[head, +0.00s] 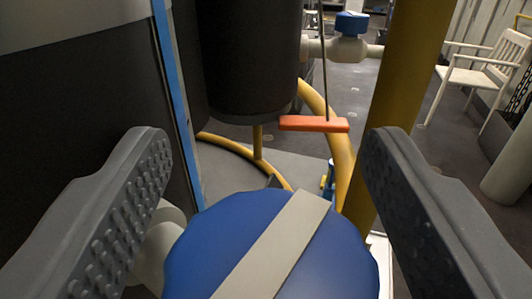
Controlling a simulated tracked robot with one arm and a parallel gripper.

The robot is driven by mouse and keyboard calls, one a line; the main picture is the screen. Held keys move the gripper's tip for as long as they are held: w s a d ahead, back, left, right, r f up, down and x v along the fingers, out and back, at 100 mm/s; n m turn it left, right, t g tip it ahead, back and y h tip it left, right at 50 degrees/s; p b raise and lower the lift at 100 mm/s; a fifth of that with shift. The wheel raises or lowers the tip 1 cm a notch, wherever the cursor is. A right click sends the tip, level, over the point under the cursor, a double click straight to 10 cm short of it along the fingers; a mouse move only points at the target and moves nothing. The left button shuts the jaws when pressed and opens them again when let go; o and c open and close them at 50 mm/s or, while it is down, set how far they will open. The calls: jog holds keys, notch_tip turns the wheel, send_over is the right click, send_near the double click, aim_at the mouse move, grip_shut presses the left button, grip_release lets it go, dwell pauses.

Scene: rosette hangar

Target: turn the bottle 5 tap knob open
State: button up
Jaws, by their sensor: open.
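A large blue round tap knob (205,244) with a pale beige bar across its top fills the lower middle of the head view. The bar runs diagonally, from lower left to upper right. My gripper (268,150) is open, with its studded grey fingers to the left and right of the knob and a visible gap on each side. A white pipe part (157,248) shows behind the left finger, beside the knob. No number is visible, so I cannot tell which bottle the knob belongs to.
An orange bar handle (314,124) hangs on a thin cord beyond the knob. A dark cylinder (250,60) and yellow tubing (405,70) stand close ahead. Another blue knob (351,22) sits on a white pipe farther back. A white chair (483,70) stands at right.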

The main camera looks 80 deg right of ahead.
jog(key=c, duration=1)
jog(key=shift+o, duration=0.2)
jog(key=shift+r+n+t+b, duration=0.1)
jog(key=shift+n+t+b, duration=0.4)
jog(key=shift+t, duration=0.4)
jog(key=shift+w+n+t+y+b, duration=0.1)
jog(key=shift+n+t+y+b, duration=0.25)
jog(key=shift+n+t, duration=0.35)
jog(key=n+t+b, duration=0.1)
jog(key=t+b, duration=0.1)
jog(key=n+t+y+b, duration=0.1)
jog(key=b, duration=0.1)
jog(key=n+t+y+b, duration=0.1)
jog(key=t, duration=0.1)
jog(key=shift+w+a+f+n+t+y+b, duration=0.15)
jog(key=shift+w+f+n+t+y+b, duration=0.15)
jog(key=shift+b, duration=0.1)
jog(key=n+t+y+b, duration=0.2)
jog(key=b, duration=0.3)
jog(key=shift+a+t, duration=0.1)
jog(key=shift+t, duration=0.2)
jog(key=shift+w+r+n+t+y+b, duration=0.15)
jog(key=shift+n+t+y+b, duration=0.25)
jog(key=shift+b, duration=0.65)
jog(key=shift+a+r+n+y+b, duration=0.1)
jog(key=shift+r+n+y+b, duration=0.3)
jog(key=shift+b, duration=0.55)
